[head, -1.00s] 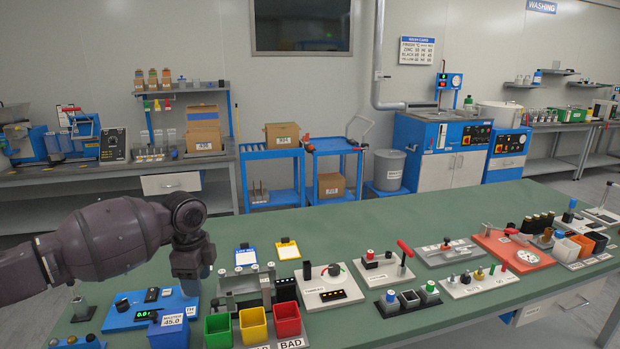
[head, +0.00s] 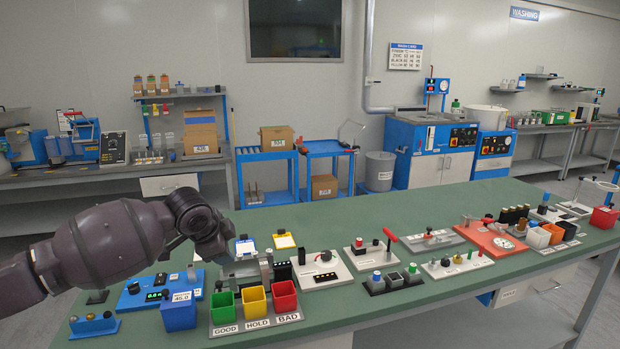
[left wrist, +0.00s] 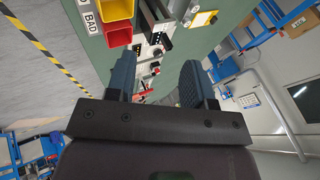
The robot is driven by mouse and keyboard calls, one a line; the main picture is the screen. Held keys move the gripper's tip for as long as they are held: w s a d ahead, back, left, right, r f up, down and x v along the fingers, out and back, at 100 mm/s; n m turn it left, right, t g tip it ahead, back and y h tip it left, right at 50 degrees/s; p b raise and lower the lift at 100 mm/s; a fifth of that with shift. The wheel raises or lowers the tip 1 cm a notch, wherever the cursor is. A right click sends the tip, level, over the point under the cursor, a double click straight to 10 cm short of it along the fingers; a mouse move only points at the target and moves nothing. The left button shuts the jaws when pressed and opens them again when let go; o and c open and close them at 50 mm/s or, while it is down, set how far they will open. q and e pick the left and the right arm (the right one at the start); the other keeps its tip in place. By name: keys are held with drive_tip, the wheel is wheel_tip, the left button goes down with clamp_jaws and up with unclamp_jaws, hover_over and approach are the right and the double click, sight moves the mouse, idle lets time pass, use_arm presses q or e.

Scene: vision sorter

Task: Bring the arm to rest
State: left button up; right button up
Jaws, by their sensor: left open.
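My left arm comes in from the left in the head view, held above the green bench (head: 420,215). Its wrist is bent over the area behind the sorting bins, and the fingertips are hard to make out there. In the left wrist view my left gripper (left wrist: 160,80) is open, its two dark fingers apart with nothing between them. The red bin (head: 285,297), yellow bin (head: 255,302) and green bin (head: 223,308) stand in a row on the bench, in front of the arm. My right gripper is in neither view.
A blue scale (head: 150,290) and a blue box (head: 179,313) stand left of the bins. White panels (head: 320,272) and an orange board (head: 490,238) with parts line the bench to the right. Blue carts (head: 330,148) and a blue wash cabinet (head: 430,150) stand along the back wall.

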use_arm(q)
drive_tip(key=s+d+f+n+t+h, duration=0.3)
drive_tip(key=s+d+f+t+h, duration=0.25)
drive_tip(key=s+d, duration=0.3)
drive_tip(key=s+a+f+n+y, duration=0.2)
drive_tip(key=s+a+f, duration=0.3)
drive_tip(key=s+f, duration=0.3)
drive_tip(key=s+a+f+n+y, duration=0.3)
drive_tip(key=s+a+f+n, duration=0.2)
drive_tip(key=s, duration=0.9)
drive_tip(key=s+a+f+n+g+y, duration=0.1)
drive_tip(key=s+a+f+n, duration=0.3)
drive_tip(key=s+f, duration=0.6)
drive_tip(key=shift+s+a+f+y, duration=0.35)
drive_tip(key=shift+s+a+y, duration=0.4)
drive_tip(key=shift+s+a, duration=0.4)
